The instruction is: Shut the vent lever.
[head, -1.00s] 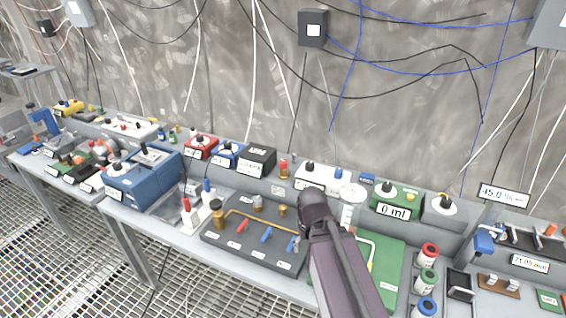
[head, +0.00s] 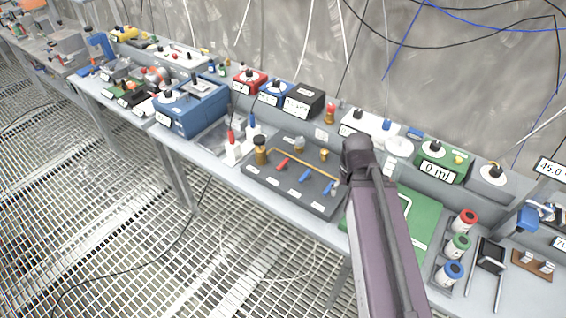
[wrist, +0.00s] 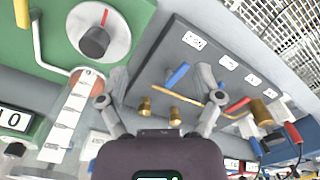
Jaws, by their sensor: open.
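A dark panel (head: 290,198) on the bench carries a brass pipe (head: 300,163), a red lever (head: 282,163) and two blue levers, one mid-panel (head: 304,175) and one near its right end (head: 328,189). Its labels are too small to read, so I cannot tell which is the vent lever. In the wrist view a blue lever (wrist: 178,76) lies across the pipe's end, and a red lever (wrist: 238,104) is farther right. My gripper (wrist: 160,83) is open, its fingers spread over the panel's edge, holding nothing visible. In the head view my arm hides it.
A green board with a white dial (wrist: 99,32) is left of my gripper in the wrist view, beside a graduated cylinder (wrist: 68,120). A blue box (head: 192,106) stands left of the panel. Red, green and blue-topped containers (head: 459,245) stand right. Open grating floor lies in front.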

